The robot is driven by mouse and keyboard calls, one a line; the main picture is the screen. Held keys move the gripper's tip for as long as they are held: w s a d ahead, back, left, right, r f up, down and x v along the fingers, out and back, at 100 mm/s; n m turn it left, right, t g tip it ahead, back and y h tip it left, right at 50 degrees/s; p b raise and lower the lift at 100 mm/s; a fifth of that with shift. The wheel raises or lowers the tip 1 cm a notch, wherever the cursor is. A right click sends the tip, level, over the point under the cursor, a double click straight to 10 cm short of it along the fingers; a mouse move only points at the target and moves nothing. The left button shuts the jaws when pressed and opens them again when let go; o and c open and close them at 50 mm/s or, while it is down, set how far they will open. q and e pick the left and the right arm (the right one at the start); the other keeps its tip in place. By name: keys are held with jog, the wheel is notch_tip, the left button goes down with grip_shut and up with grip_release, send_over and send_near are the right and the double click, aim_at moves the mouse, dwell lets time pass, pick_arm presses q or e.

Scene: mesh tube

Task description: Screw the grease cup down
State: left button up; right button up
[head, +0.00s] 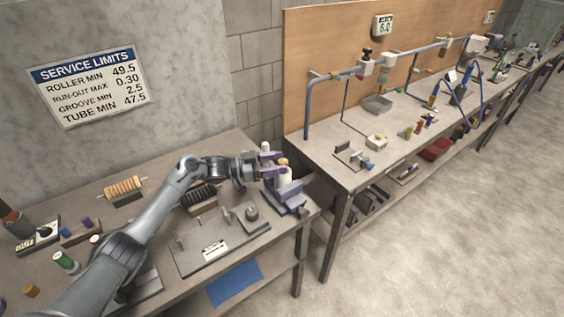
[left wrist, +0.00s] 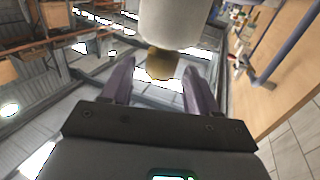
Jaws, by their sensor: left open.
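A white cylinder with a small brass-coloured top (head: 284,162), which looks like the grease cup, stands upright at the grey-purple vise-like fixture (head: 287,196) on the near bench. In the left wrist view the brass-coloured piece (left wrist: 160,64) sits at the end of the large white cylinder (left wrist: 172,22). My left gripper (head: 275,164) reaches in from the left at that top. Its purple fingers (left wrist: 160,82) are open, one on each side of the brass piece, with gaps visible. Thread and seating are not visible. My right gripper is in neither view.
A flat grey plate (head: 222,240) with small fittings lies in front of the fixture. A second bench (head: 325,160) with blue pipes stands to the right across a gap.

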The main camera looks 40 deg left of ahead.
pick_arm(q)
jog(key=v, duration=0.8)
jog(key=shift+s+a, duration=0.2)
jog(key=shift+s, duration=0.05)
